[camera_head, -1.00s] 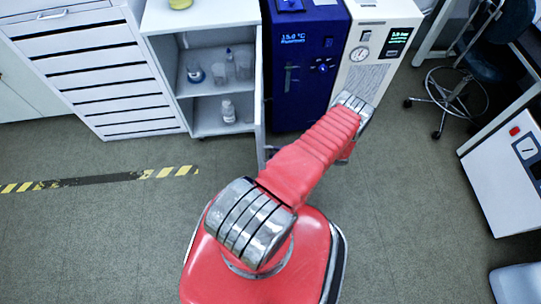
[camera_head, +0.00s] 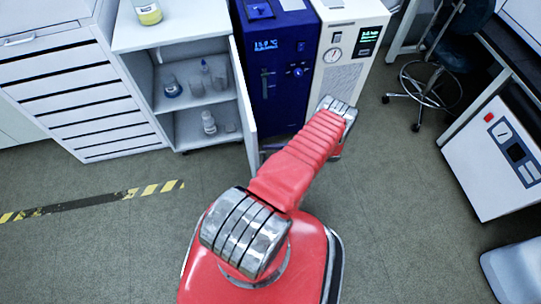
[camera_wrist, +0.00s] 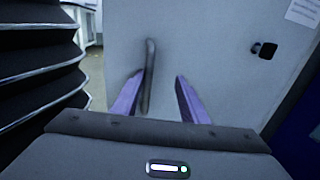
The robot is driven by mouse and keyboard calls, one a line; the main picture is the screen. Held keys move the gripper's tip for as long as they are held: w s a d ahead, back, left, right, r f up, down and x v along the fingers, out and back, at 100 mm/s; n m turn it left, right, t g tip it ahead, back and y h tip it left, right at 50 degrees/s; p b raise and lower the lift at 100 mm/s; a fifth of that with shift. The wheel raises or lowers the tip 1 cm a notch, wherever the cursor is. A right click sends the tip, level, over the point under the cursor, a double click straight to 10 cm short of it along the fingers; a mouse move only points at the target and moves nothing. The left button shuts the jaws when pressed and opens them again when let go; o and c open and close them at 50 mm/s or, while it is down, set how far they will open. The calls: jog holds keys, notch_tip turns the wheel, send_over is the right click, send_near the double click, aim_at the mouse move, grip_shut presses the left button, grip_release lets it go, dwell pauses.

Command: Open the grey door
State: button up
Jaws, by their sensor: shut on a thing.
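The grey door (camera_head: 243,100) stands swung open at the right side of the white cabinet (camera_head: 180,30), seen nearly edge-on in the head view. In the wrist view the flat face of the grey door (camera_wrist: 215,60) fills most of the picture. Its dark upright bar handle (camera_wrist: 149,70) is between the two purple fingers of my gripper (camera_wrist: 158,98), nearer the left finger. My gripper is shut on the handle.
Cabinet shelves hold a few bottles (camera_head: 209,122) and beakers. A blue instrument (camera_head: 275,80) and a cream instrument (camera_head: 345,75) stand right of the door. A stool (camera_head: 430,85) and a white unit (camera_head: 495,160) are further right. Floor is clear at left.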

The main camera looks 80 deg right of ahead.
jog(key=shift+d, duration=0.1)
jog(key=v, duration=1.3)
jog(key=shift+s, duration=0.4)
jog(key=shift+c, duration=0.4)
